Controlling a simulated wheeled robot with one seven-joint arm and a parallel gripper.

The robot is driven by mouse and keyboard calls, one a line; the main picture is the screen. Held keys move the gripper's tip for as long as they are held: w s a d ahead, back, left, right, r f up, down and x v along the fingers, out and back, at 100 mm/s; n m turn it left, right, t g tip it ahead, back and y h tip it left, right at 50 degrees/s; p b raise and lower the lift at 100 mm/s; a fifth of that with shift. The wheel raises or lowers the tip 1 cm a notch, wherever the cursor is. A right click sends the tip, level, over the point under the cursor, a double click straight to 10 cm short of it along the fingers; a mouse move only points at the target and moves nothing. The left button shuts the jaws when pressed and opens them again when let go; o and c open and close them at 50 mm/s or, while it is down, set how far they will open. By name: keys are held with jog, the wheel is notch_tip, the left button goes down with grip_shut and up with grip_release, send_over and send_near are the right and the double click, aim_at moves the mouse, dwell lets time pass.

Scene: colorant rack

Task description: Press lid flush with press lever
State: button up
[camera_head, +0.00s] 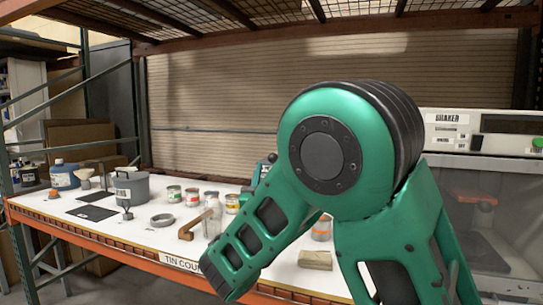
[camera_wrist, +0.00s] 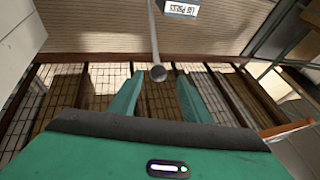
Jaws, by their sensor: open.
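In the wrist view my gripper (camera_wrist: 160,86) is open, with its two green fingers apart and nothing held. A grey rod with a round end, seemingly the press lever (camera_wrist: 155,40), comes down from the top of that view. Its round end appears between the fingertips, but I cannot tell whether it lies between them or beyond them. An upside-down "LID PRESS" sign (camera_wrist: 181,9) is beside the rod. In the head view my arm hides my gripper and most of the press area. I cannot make out the lid being pressed.
The white bench (camera_head: 110,228) holds several small tins (camera_head: 173,193), a grey pot (camera_head: 132,188), a grey ring (camera_head: 162,220), a wooden mallet (camera_head: 195,224) and a wooden block (camera_head: 315,260). A shaker cabinet (camera_head: 480,150) stands at right. A mesh shelf (camera_head: 240,12) hangs overhead.

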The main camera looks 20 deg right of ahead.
jog(key=x, duration=1)
jog(key=shift+d, duration=0.15)
jog(key=shift+r, duration=0.15)
grip_shut()
